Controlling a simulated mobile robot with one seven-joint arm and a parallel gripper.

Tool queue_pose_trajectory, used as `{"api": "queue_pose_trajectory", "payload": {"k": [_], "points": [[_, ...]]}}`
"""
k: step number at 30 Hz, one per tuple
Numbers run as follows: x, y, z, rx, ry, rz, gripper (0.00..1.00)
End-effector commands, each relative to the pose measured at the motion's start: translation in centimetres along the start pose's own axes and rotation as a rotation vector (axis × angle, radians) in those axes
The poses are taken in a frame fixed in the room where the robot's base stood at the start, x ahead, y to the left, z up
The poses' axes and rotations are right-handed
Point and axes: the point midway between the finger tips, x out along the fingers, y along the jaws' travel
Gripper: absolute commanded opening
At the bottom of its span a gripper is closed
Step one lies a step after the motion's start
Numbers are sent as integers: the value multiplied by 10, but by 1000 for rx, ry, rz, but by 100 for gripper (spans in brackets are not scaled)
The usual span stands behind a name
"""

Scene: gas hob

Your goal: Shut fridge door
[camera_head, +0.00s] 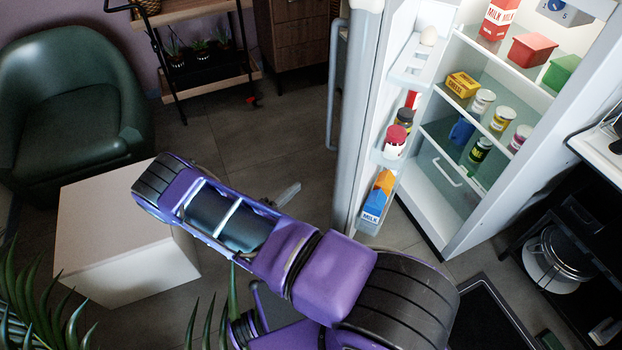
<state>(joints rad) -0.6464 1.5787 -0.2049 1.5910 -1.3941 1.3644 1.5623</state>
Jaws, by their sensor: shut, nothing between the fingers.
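The fridge door (372,90) stands wide open and shows nearly edge-on in the head view. Its inner racks face right toward the fridge body (490,190), whose lit shelves are in plain view. A long grey handle (336,110) runs along the door's outer left side. My gripper (287,193) shows only as a small grey tip beyond my purple arm, left of the door's lower part. It is shut and empty, and appears apart from the door. The rest of it is hidden behind my arm.
A pale block table (120,225) and a green armchair (75,95) stand left. A black rack with a pot (556,262) stands right. Bare floor (290,130) lies left of the door.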

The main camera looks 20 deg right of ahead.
Motion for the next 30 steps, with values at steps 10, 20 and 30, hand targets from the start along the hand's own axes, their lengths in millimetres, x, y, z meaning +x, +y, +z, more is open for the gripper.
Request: {"api": "queue_pose_trajectory", "payload": {"k": [10, 20, 30], "points": [[62, 0, 1, 2, -5, 1, 0], [103, 0, 24, -4, -2, 0, 0], [106, 0, 40, -1, -1, -1, 0]]}}
